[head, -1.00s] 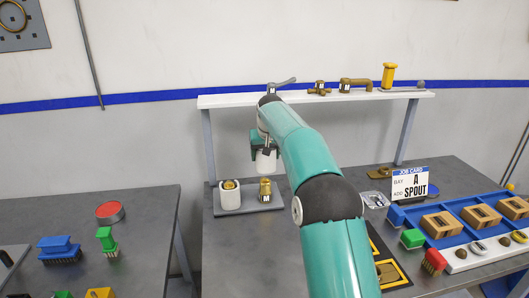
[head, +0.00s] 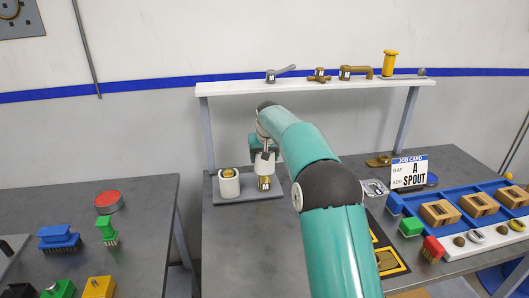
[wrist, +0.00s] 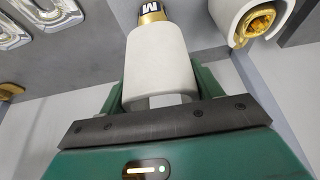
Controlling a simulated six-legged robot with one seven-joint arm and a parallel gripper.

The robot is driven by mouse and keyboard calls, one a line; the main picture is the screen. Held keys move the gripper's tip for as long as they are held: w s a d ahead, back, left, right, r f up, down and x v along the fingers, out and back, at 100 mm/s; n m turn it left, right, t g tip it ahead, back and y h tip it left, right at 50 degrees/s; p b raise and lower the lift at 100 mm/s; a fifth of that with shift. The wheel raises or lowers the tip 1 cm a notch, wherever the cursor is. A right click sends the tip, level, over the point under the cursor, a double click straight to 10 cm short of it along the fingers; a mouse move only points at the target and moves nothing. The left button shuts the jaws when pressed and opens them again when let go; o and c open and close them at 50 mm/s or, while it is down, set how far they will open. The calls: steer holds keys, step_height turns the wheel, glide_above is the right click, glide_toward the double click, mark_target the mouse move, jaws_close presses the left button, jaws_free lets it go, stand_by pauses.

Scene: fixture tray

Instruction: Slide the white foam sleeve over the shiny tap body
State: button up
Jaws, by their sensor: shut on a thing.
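My gripper (head: 264,156) is shut on the white foam sleeve (head: 264,168), which is upright over the grey tray (head: 247,196). The sleeve also shows in the wrist view (wrist: 160,62), between the green fingers. The shiny brass tap body (head: 265,184) stands on the tray directly below the sleeve, with its lower part showing. In the wrist view the tap body (wrist: 151,13), with a dark band marked M, shows at the sleeve's far end. The sleeve's end meets or overlaps the tap's top; I cannot tell how far the tap is inside.
A second brass tap in a white sleeve (head: 229,187) stands close on the left of the tray. A white shelf (head: 310,86) with taps runs behind. A job card (head: 409,173) and blue tray (head: 459,219) are at right.

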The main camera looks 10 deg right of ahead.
steer(key=shift+f, duration=3.65)
steer(key=o, duration=1)
steer(key=shift+o, duration=0.2)
steer(key=shift+r, duration=0.1)
step_height(320, 180, up, 11)
steer(key=shift+s, duration=0.1)
